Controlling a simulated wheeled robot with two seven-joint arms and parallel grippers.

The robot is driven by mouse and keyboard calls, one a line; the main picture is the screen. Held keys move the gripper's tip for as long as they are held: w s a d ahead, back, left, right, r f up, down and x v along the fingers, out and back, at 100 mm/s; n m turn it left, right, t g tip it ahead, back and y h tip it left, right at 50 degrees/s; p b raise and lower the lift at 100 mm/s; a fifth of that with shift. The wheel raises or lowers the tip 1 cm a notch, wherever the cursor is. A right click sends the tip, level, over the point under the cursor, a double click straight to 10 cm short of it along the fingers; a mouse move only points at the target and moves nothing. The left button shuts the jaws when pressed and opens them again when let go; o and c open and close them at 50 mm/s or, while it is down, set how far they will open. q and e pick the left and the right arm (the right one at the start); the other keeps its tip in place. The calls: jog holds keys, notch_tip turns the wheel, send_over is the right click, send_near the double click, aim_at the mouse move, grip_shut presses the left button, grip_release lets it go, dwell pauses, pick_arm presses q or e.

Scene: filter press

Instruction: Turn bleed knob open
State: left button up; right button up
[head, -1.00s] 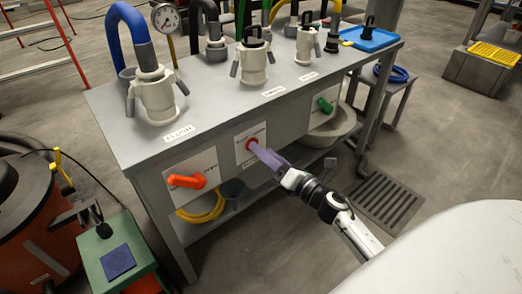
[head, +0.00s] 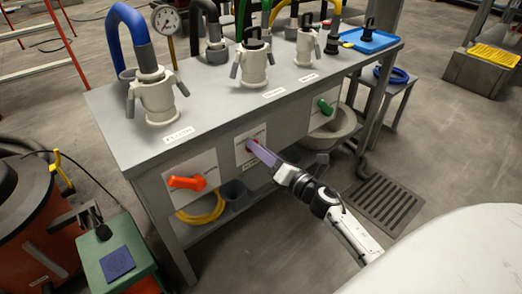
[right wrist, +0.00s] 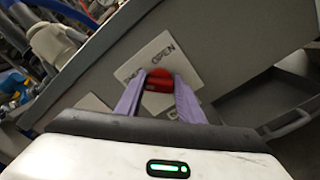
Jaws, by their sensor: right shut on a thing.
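The bleed knob (right wrist: 159,82) is red and sits on a white plate (right wrist: 172,50) marked OPEN and SHUT, on the front panel of the grey bench. My right gripper (right wrist: 157,90) is shut on the knob, with one purple finger on each side of it. In the head view the fingers of my right gripper (head: 256,149) reach the middle plate (head: 244,158) and hide most of the knob. The plate looks tilted in the wrist view. I do not see my left gripper.
An orange-red handle (head: 187,183) is left of the knob and a green one (head: 325,107) is right. Pale hose couplings (head: 158,100) stand on the bench top (head: 205,100). A green stand (head: 118,254) is at lower left. The floor around the drain grate (head: 385,203) is clear.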

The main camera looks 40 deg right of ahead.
pick_arm(q)
jog(key=shift+r, duration=0.1)
jog(key=shift+s+a+r+p, duration=0.1)
jog(key=shift+a+r+p, duration=0.3)
jog(key=shift+p, duration=0.7)
jog(key=shift+s+a+r+p, duration=0.15)
jog(key=shift+r+p, duration=0.4)
jog(key=shift+p, duration=0.6)
jog(key=shift+a+r+p, duration=0.25)
jog(key=shift+r+p, duration=0.25)
jog(key=shift+p, duration=0.6)
pick_arm(e)
jog(key=shift+f+m, duration=0.2)
jog(key=shift+m, duration=4.2)
jog(key=shift+f+m, duration=0.2)
jog(key=shift+m, duration=4.2)
pick_arm(q)
jog(key=shift+s+f+y, duration=0.1)
jog(key=shift+f+y, duration=0.05)
jog(key=shift+y, duration=0.15)
pick_arm(e)
jog(key=shift+m, duration=0.3)
pick_arm(q)
jog(key=shift+s, duration=0.1)
pick_arm(e)
jog(key=o, duration=1.1)
jog(key=shift+c, duration=0.2)
